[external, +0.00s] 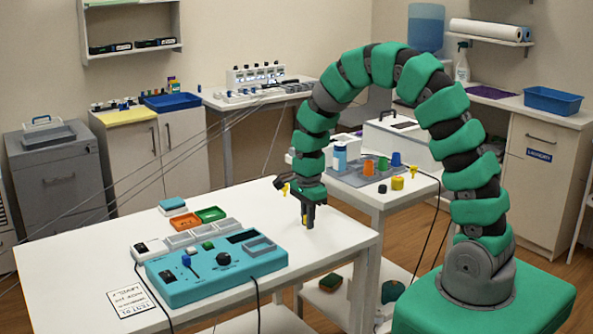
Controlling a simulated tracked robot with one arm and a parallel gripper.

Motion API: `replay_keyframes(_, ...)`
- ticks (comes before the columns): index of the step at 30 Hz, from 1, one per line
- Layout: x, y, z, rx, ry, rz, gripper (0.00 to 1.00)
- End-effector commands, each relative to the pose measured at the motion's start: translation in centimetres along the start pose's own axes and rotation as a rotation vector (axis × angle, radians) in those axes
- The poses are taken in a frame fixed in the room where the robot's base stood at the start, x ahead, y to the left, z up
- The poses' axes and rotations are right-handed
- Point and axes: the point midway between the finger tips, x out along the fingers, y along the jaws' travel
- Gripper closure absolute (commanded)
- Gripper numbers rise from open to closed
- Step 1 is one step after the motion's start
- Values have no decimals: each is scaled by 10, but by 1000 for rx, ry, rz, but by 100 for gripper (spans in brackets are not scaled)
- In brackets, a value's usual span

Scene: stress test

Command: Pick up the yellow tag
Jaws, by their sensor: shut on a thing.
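My gripper (308,217) points down close above the white table, near its right edge. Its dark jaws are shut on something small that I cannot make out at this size. A small yellow piece (284,189) shows just left of my wrist, higher than the fingertips. I cannot tell whether it is the yellow tag, or whether it touches my gripper. Another small yellow piece (413,170) stands on the side table behind, beside a yellow cylinder (397,183).
A teal control box (210,270) with knobs and cables sits on the front of the white table (70,250). Several small trays (211,215) and a white label (127,301) lie around it. The tabletop right of the box is clear.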

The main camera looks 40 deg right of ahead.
Motion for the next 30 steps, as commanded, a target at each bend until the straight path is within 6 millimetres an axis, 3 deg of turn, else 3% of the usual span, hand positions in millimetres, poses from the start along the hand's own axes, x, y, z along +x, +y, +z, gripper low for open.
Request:
replay_keyframes(18,-11,107,-23,0,0,-2,100)
replay_keyframes(24,-13,130,-29,0,0,0,100)
replay_keyframes(30,-14,138,-30,-1,-1,-2,100)
